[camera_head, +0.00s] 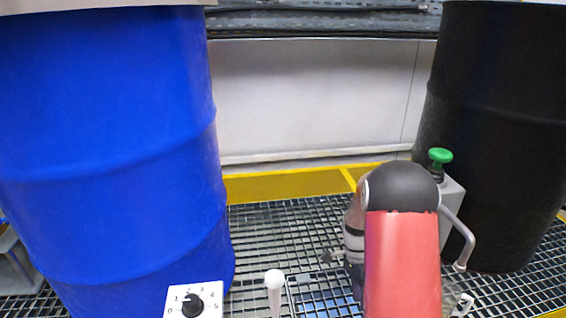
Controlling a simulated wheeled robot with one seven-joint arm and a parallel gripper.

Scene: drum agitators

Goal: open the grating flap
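The floor is a metal grating (275,235) running between two drums. A section with a pale edge and a bluish tint below it, possibly the grating flap (322,300), lies flat at the bottom middle, left of my arm. Its right side is hidden behind my arm and its near part is cut off by the picture's bottom edge. My red and black arm link covers the lower right middle. My gripper's fingers cannot be made out, so its opening does not show.
A blue drum (110,150) stands left and a black drum (505,140) right. A grey box (452,195) with a green button (440,156) and a bent metal handle (463,238) is beside my arm. A dial panel (208,292) and white-knobbed lever (275,280) stand in front.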

